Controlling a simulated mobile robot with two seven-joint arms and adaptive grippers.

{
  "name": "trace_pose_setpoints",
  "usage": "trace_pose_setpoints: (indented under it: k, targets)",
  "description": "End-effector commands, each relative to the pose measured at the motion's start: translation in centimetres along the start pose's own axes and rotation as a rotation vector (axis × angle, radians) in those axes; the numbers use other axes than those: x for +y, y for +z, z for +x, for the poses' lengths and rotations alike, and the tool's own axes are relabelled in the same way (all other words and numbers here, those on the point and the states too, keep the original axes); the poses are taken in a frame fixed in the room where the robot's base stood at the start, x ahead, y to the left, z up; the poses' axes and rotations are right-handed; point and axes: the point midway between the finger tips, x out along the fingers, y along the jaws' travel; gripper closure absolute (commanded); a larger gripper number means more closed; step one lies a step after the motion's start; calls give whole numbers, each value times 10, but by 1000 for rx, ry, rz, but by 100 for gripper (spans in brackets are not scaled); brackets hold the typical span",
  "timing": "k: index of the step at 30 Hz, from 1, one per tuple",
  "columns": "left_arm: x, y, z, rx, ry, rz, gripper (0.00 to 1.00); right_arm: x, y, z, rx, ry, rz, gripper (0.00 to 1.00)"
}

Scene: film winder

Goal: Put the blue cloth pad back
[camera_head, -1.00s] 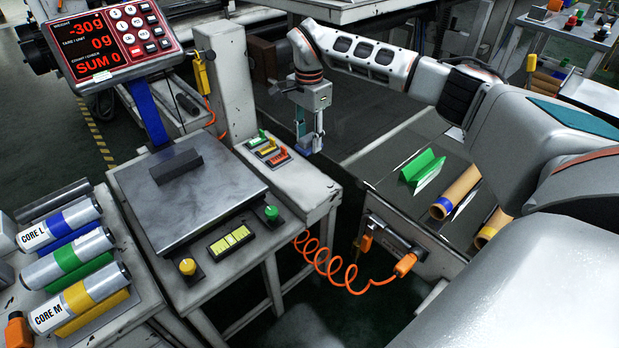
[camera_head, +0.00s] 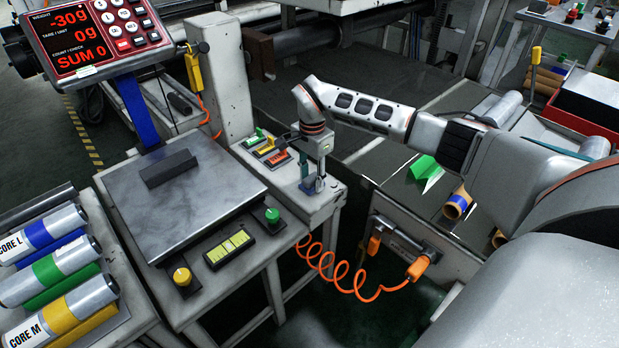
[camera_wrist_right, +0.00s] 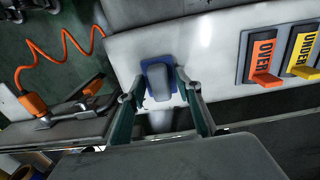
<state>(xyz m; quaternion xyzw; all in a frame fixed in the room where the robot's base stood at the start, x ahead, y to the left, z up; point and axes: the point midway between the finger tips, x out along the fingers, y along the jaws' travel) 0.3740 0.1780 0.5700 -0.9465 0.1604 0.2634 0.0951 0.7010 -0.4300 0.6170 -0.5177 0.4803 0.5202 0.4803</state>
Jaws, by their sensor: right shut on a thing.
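The blue cloth pad (camera_wrist_right: 149,69) has a grey grip on top and shows between the fingertips in the right wrist view. My right gripper (camera_wrist_right: 161,84) is shut on it, one finger on each side of the grey grip. In the head view my right gripper (camera_head: 312,186) points down at the right end of the narrow white shelf (camera_head: 300,207), right of the lever switches. The pad (camera_head: 320,185) is small and partly hidden by the fingers there. It is at or very close to the shelf surface; I cannot tell if it touches. My left gripper is out of view.
Green, yellow and orange lever switches (camera_head: 267,150) stand left of the gripper. A scale plate (camera_head: 215,205) with a dark block (camera_head: 168,170) is further left. A coiled orange cable (camera_head: 335,275) hangs in front. Labelled cores (camera_head: 55,265) lie at far left.

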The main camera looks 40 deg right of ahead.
Motion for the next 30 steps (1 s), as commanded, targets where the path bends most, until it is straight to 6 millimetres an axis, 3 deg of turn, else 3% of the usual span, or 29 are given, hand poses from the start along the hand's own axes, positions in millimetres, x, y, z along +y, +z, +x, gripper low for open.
trace_pose_setpoints:
  k: [10, 11, 12, 13, 25, 30]
  targets:
    - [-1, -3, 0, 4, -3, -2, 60, -1, -1, 1, 3, -4, -1, 93]
    - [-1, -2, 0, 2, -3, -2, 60, -1, -1, 2, 3, -4, -1, 64]
    - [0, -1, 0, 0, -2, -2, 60, -1, -1, 1, 2, -4, -1, 53]
    - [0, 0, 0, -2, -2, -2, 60, -1, -1, 1, 2, -4, -1, 49]
    - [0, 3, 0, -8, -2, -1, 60, -1, 0, -3, 1, -5, 0, 49]
    - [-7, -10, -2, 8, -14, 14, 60, -3, -1, -32, 3, -14, 0, 49]
